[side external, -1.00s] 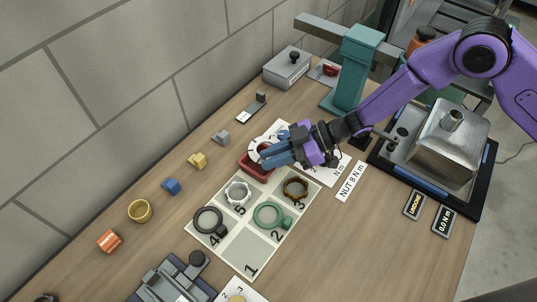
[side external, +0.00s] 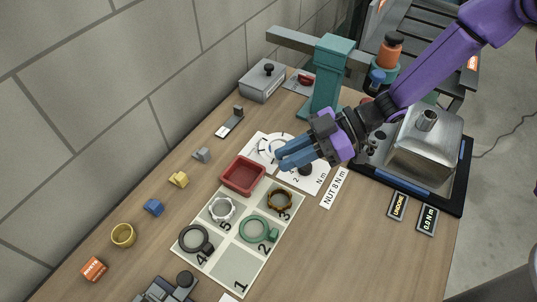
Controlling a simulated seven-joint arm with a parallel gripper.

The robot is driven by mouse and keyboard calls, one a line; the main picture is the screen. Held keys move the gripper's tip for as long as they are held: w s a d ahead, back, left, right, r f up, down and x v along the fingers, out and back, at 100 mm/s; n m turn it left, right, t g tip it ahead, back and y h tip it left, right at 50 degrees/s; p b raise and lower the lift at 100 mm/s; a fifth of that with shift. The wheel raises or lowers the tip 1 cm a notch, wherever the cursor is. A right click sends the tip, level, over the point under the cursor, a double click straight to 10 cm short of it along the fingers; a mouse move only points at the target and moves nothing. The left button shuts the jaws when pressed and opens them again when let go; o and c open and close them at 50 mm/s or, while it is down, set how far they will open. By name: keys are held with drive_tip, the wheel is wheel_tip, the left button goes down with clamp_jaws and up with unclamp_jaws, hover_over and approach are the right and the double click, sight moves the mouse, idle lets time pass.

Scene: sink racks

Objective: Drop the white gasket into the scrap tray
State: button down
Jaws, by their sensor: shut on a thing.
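My gripper (side external: 283,160) hangs over the white dial card, just right of the red tray. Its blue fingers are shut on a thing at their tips. A pale ring-like edge, apparently the white gasket (side external: 267,149), shows there, hard to separate from the white card behind it. The scrap tray, a small red square tray (side external: 228,185), stands at the top end of the numbered mat. Its inside looks empty, and the fingers are beside it, not over it.
The numbered mat (side external: 232,268) holds a silver-white ring nut (side external: 222,217), a green ring (side external: 247,229), a brown clamp (side external: 270,199) and a black ring (side external: 182,240); cell 1 is bare. A teal post (side external: 328,80) and a metal box (side external: 425,145) stand behind and right.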

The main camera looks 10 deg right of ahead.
drive_tip(key=s+d+r, duration=0.2)
drive_tip(key=s+d, duration=0.1)
drive_tip(key=d, duration=0.1)
drive_tip(key=shift+s+d+r, duration=0.15)
drive_tip(key=shift+s+r, duration=0.15)
drive_tip(key=shift+s, duration=0.1)
drive_tip(key=shift+w, duration=0.1)
drive_tip(key=w+a+f, duration=0.2)
drive_tip(key=w+a, duration=0.7)
drive_tip(key=a, duration=0.1)
wheel_tip(320, 180, down, 6)
drive_tip(key=shift+w+a, duration=0.25)
drive_tip(key=c, duration=1)
unclamp_jaws()
drive_tip(key=v, duration=1.7)
drive_tip(key=shift+d, duration=0.25)
